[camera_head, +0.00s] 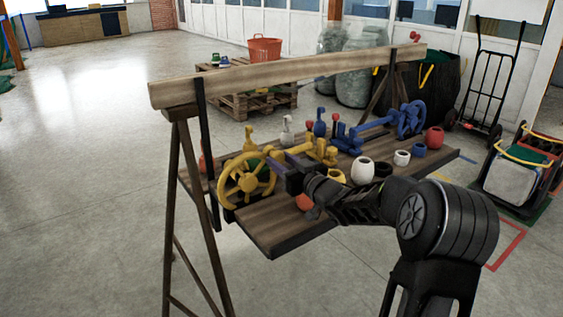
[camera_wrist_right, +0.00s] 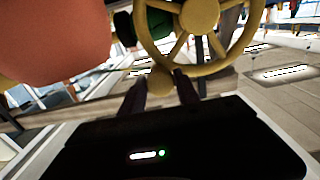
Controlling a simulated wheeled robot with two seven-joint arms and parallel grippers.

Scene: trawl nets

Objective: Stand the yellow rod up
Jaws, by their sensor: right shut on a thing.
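A yellow hand wheel (camera_head: 247,180) stands at the near left end of the plank, with a yellow rod (camera_head: 277,167) reaching from it toward other yellow fittings (camera_head: 320,150). My right gripper (camera_head: 284,163) is at this rod, just right of the wheel. In the right wrist view its two dark fingers (camera_wrist_right: 160,92) are closed around a rounded yellow end (camera_wrist_right: 160,79), below the yellow wheel (camera_wrist_right: 199,12). How far the rod is tilted cannot be told, as my gripper covers part of it. My left gripper is not in view.
The plank (camera_head: 285,226) also bears blue fittings (camera_head: 375,125), a white pot (camera_head: 362,170), a yellow pot (camera_head: 336,176) and several red balls. A long wooden beam (camera_head: 290,72) on trestles runs above and behind. A large red rounded thing (camera_wrist_right: 60,40) is close in the wrist view.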

